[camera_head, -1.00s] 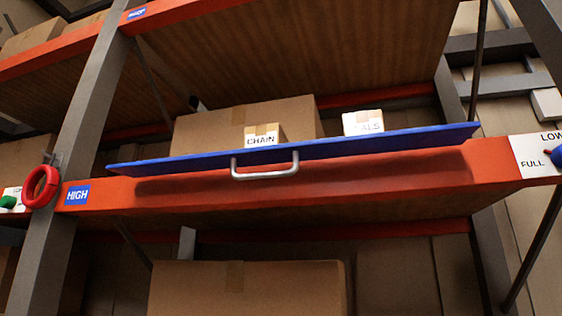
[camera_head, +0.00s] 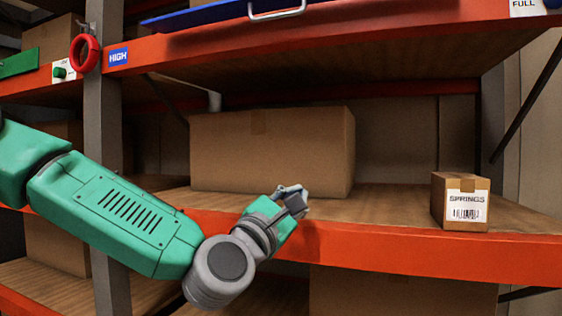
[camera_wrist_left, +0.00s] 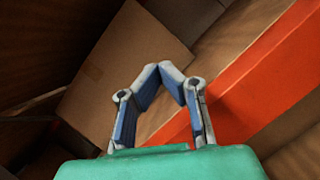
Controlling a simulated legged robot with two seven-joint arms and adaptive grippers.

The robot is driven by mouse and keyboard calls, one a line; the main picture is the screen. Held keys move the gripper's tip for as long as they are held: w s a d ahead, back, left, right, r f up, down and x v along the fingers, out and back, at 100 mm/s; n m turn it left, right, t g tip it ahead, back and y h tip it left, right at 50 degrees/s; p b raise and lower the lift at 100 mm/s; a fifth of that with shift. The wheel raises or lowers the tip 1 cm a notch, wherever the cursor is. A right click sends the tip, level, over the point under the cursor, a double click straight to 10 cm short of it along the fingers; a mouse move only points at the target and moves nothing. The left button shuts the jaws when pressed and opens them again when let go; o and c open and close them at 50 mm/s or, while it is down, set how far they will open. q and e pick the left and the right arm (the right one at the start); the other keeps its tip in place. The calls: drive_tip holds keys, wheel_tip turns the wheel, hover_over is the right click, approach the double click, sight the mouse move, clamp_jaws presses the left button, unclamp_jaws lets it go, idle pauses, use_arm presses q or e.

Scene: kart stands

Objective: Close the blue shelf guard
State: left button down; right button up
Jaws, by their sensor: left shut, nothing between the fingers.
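The blue shelf guard (camera_head: 205,14) shows at the top edge of the head view, partly cut off. It lies out flat over the orange beam of the upper shelf, with its silver handle (camera_head: 277,14) on the front edge. My left gripper (camera_head: 303,196) is shut and empty, well below the guard, in front of the middle shelf's orange beam and the large cardboard box. In the left wrist view its fingertips (camera_wrist_left: 172,72) meet, with nothing between them. The guard is not in the wrist view. My right gripper is not in view.
A large cardboard box (camera_head: 270,150) and a small SPRINGS box (camera_head: 460,201) stand on the middle shelf. The orange beam (camera_head: 430,248) runs along its front. A red ring (camera_head: 85,53) hangs on the left grey post (camera_head: 104,140). The shelf between the boxes is clear.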

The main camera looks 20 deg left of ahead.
use_arm(q)
drive_tip(key=s+a+r+n+t+y, duration=0.1)
drive_tip(key=a+r+n+t, duration=0.15)
drive_tip(key=r, duration=0.35)
drive_tip(key=s+a+r+n+t+y, duration=0.1)
drive_tip(key=r+n, duration=0.2)
drive_tip(key=r, duration=0.4)
drive_tip(key=n+t+y, duration=0.2)
drive_tip(key=n, duration=0.3)
approach(272, 43)
drive_tip(key=shift+y, duration=0.3)
drive_tip(key=p+x, duration=0.4)
drive_tip(key=x, duration=0.4)
drive_tip(key=shift+d+p, duration=0.1)
drive_tip(key=shift+p, duration=0.2)
drive_tip(key=s, duration=0.1)
drive_tip(key=s+r, duration=0.1)
drive_tip(key=s, duration=0.1)
drive_tip(key=shift+r+p, duration=0.15)
drive_tip(key=shift+p, duration=0.25)
drive_tip(key=shift+s+d+m, duration=0.15)
drive_tip(key=shift+d+m, duration=0.05)
drive_tip(key=shift+m, duration=0.05)
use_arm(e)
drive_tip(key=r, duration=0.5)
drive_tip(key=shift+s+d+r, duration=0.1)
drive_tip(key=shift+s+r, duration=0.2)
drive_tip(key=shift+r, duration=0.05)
